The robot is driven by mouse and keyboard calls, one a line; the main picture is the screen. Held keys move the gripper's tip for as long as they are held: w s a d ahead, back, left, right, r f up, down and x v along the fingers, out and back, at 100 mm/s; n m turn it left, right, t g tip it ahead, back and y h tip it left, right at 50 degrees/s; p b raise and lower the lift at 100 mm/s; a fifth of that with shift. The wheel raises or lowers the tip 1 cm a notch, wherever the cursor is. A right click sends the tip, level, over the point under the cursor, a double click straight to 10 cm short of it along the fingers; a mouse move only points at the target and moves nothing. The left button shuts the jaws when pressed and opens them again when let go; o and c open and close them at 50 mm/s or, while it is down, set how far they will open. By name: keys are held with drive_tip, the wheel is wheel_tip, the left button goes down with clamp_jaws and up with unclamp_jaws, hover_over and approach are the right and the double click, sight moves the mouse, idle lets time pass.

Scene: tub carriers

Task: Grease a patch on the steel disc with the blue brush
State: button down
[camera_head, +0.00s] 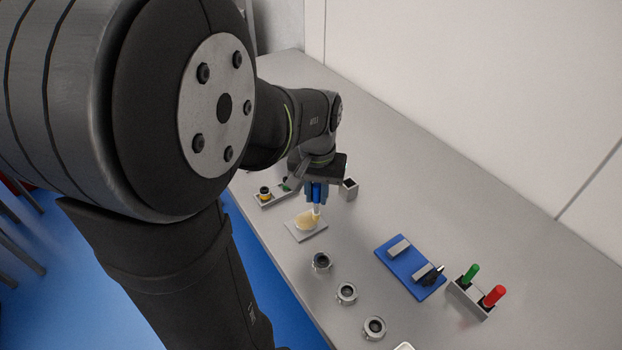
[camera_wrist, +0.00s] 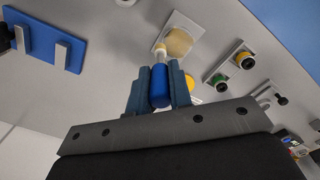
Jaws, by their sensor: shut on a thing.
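My gripper (camera_head: 316,196) is shut on the blue brush (camera_head: 317,193), whose handle also shows between the fingers in the wrist view (camera_wrist: 160,86). The brush points down and its pale tip (camera_wrist: 160,50) is at the edge of a round tan-yellow face (camera_head: 306,221). This face lies on a pale square plate (camera_wrist: 158,39). I cannot tell whether the tip touches it or hangs just above. The face may be the steel disc, but its tan colour hides any bare steel.
A grey holder (camera_head: 271,198) with yellow and green pieces stands beyond the plate, and a small dark-topped block (camera_head: 348,189) beside my gripper. Several ring-shaped cups (camera_head: 321,262) line the near edge. A blue board (camera_head: 410,268) and a rack with green and red handles (camera_head: 474,300) stand right.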

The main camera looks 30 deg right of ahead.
wheel_tip(320, 180, down, 4)
drive_tip(key=shift+r, duration=0.25)
drive_tip(key=shift+w+f, duration=0.15)
drive_tip(key=shift+w, duration=3.15)
drive_tip(key=s, duration=0.6)
drive_tip(key=shift+s, duration=0.25)
drive_tip(key=shift+w+a, duration=0.7)
drive_tip(key=shift+w, duration=2.45)
approach(316, 212)
drive_tip(key=shift+a, duration=0.55)
drive_tip(key=shift+w, duration=0.15)
